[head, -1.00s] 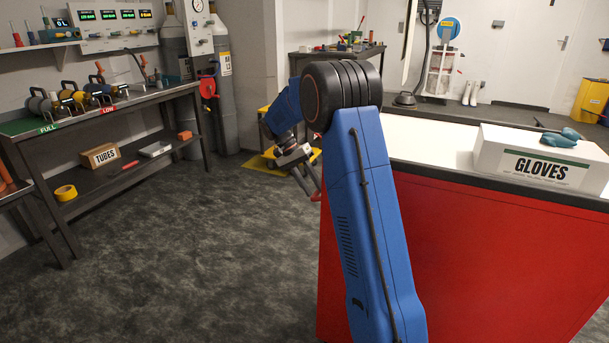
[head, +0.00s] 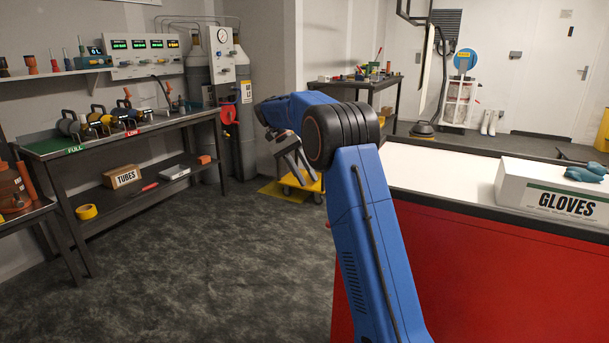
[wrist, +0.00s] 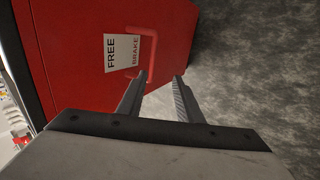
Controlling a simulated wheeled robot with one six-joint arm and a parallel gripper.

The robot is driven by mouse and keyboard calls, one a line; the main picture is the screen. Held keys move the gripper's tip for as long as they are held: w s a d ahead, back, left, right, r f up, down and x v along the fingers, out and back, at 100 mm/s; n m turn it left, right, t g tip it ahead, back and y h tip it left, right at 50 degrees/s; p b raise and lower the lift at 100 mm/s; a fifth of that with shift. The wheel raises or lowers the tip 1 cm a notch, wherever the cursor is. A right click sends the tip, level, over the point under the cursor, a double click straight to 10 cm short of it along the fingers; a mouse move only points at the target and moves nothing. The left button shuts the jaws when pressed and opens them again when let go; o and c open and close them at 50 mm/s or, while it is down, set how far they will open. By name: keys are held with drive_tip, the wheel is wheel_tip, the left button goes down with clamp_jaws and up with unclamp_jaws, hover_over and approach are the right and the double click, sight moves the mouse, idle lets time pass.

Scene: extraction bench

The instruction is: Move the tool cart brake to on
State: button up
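The tool cart is the large red cabinet (head: 480,270) with a pale top, at the right in the head view. In the wrist view its red side (wrist: 75,40) carries a white label (wrist: 122,52) reading FREE and BRAKE. A red bent brake handle (wrist: 154,48) runs beside the label, its lower end close to the left fingertip. I cannot tell whether they touch. My gripper (wrist: 163,76) is open, with nothing seen held between its fingers. In the head view my gripper (head: 301,178) hangs just left of the cart. The brake handle is mostly hidden there.
A GLOVES box (head: 552,188) with blue-green gloves sits on the cart top. A dark workbench (head: 130,135) stands at the left, with a TUBES box (head: 122,177) on its lower shelf. A yellow trolley (head: 302,184) is behind my gripper. The grey floor (head: 210,255) between is open.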

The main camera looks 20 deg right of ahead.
drive_tip(key=shift+w+a+r, duration=0.15)
drive_tip(key=shift+r, duration=0.15)
drive_tip(key=c, duration=0.7)
drive_tip(key=shift+s+d+r, duration=0.2)
drive_tip(key=shift+s+d, duration=0.1)
clamp_jaws()
drive_tip(key=s+d+r+t+y, duration=0.2)
drive_tip(key=s+d+r+t, duration=0.15)
drive_tip(key=s+t, duration=0.5)
drive_tip(key=shift+g, duration=0.55)
drive_tip(key=x, duration=0.4)
drive_tip(key=s+x, duration=0.1)
drive_tip(key=x, duration=0.3)
drive_tip(key=s+x, duration=0.1)
drive_tip(key=x, duration=0.3)
drive_tip(key=shift+s+d+f, duration=0.15)
drive_tip(key=shift+d+f, duration=0.05)
drive_tip(key=shift+f, duration=0.85)
